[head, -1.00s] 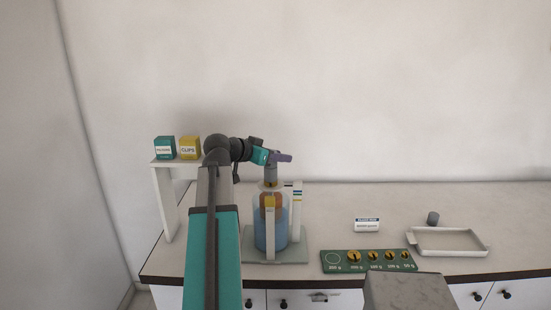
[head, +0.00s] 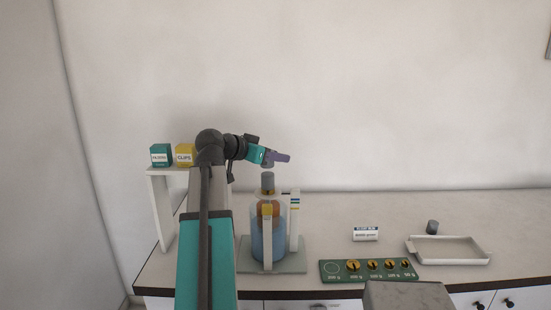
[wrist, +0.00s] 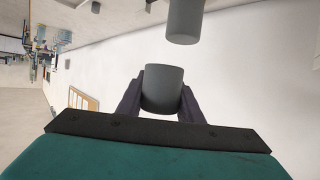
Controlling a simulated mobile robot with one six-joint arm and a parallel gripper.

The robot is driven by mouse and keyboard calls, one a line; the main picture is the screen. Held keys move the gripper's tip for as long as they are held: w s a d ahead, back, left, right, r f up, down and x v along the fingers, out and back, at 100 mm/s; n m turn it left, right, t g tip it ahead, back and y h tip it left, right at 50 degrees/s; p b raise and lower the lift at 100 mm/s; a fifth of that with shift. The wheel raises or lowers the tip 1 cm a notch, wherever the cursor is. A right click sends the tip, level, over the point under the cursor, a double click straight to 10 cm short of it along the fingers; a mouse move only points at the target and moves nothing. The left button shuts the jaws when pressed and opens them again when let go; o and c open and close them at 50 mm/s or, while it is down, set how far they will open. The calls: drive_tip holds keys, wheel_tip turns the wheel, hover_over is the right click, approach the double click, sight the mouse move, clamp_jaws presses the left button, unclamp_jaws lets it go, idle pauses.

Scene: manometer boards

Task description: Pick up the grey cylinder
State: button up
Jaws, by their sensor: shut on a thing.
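My gripper (head: 283,158) is above and slightly right of the blue-filled jar (head: 266,240). In the wrist view, its dark purple fingers (wrist: 160,95) are shut on a grey cylinder (wrist: 162,90), one finger on each side. In the head view I cannot make out the held cylinder; the fingers seem to hide it. Another grey cylinder (head: 267,183) stands upright on top of the jar, apart from the fingers. A cylinder near the top edge of the wrist view (wrist: 184,20) seems to be that one. A third small grey cylinder (head: 432,227) stands on the bench at right.
White posts (head: 294,218) stand around the jar. A green weight board (head: 336,276), a white labelled box (head: 365,234) and a white tray (head: 412,248) are to the right. A white shelf (head: 158,195) carries teal (head: 160,155) and yellow (head: 185,155) boxes at left.

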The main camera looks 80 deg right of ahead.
drive_tip(key=s+a+r+b, duration=0.1)
drive_tip(key=a+b, duration=0.2)
drive_tip(key=a, duration=1)
drive_tip(key=shift+s+a+r, duration=0.15)
